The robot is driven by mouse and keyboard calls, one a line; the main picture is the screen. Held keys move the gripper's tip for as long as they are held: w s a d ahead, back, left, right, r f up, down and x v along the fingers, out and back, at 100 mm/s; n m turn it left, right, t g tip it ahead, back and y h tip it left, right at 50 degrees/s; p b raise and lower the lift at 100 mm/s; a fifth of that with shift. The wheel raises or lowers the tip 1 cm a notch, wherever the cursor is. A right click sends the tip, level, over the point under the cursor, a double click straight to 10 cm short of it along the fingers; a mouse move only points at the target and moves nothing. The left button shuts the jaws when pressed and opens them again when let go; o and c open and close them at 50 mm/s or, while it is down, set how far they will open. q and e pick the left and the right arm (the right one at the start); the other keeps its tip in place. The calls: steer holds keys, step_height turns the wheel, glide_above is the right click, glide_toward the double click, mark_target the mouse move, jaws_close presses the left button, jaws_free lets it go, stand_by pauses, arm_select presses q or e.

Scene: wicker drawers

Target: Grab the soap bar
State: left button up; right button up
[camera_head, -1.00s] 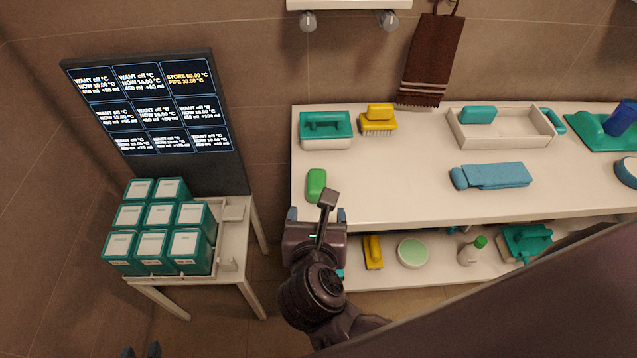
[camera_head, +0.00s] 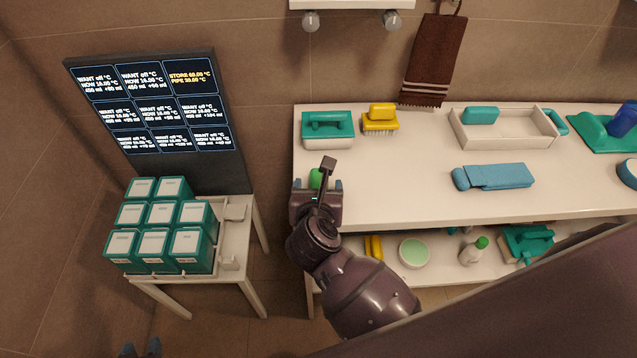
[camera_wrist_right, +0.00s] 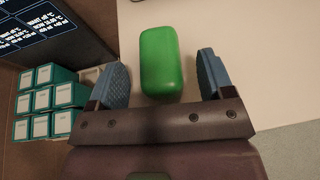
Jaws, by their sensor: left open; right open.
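The soap bar, a green rounded block (camera_head: 316,178), lies on the white counter (camera_head: 400,190) near its front left corner. In the head view my right gripper partly covers it. My right gripper (camera_head: 317,185) is open with its blue fingers on either side of the soap. In the right wrist view the soap (camera_wrist_right: 160,62) lies between the spread fingers of the right gripper (camera_wrist_right: 163,64), with a gap on both sides. My left gripper (camera_head: 141,349) shows only as blue fingertips at the bottom edge, open and empty, far from the soap.
Teal boxes (camera_head: 155,245) and a dark screen (camera_head: 150,100) stand left. The counter's middle is clear.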

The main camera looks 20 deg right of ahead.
steer(key=shift+w, duration=0.1)
steer(key=c, duration=1.1)
